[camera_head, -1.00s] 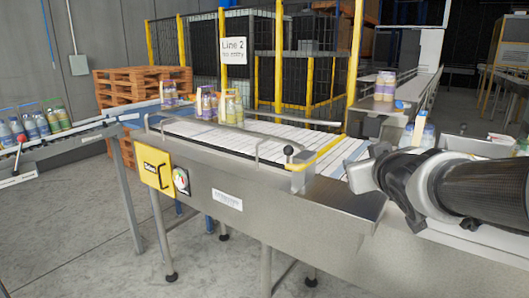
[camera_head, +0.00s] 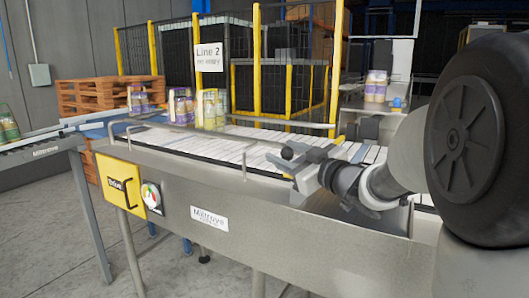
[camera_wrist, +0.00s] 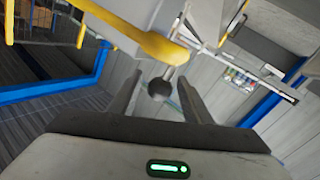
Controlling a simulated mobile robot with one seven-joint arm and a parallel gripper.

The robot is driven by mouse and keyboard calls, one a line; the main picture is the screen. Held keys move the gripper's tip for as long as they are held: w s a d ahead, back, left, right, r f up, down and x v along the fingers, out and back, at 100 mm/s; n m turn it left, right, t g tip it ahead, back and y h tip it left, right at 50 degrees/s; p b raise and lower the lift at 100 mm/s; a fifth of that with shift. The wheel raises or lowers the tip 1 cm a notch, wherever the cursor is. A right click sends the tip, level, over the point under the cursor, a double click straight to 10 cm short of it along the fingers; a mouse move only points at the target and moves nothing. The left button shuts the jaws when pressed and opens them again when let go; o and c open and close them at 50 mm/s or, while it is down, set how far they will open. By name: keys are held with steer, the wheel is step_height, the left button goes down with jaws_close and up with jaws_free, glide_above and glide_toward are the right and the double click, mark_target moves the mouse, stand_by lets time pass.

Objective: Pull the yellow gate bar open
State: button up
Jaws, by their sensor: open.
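The yellow gate bar (camera_wrist: 130,36) crosses the top of the wrist view. In the head view it is mostly hidden behind my gripper, with a short yellow piece (camera_head: 338,139) showing past it. Contact cannot be made out.
A steel conveyor (camera_head: 250,190) with a white slatted belt runs below the gate. Packs of bottles (camera_head: 212,108) stand at its far left. A bent steel guard rail (camera_head: 200,128) runs along the near edge. A yellow-framed fence (camera_head: 260,70) stands behind.

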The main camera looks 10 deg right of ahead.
steer(key=shift+x, duration=1.6)
jaws_close()
steer(key=shift+a, duration=0.1)
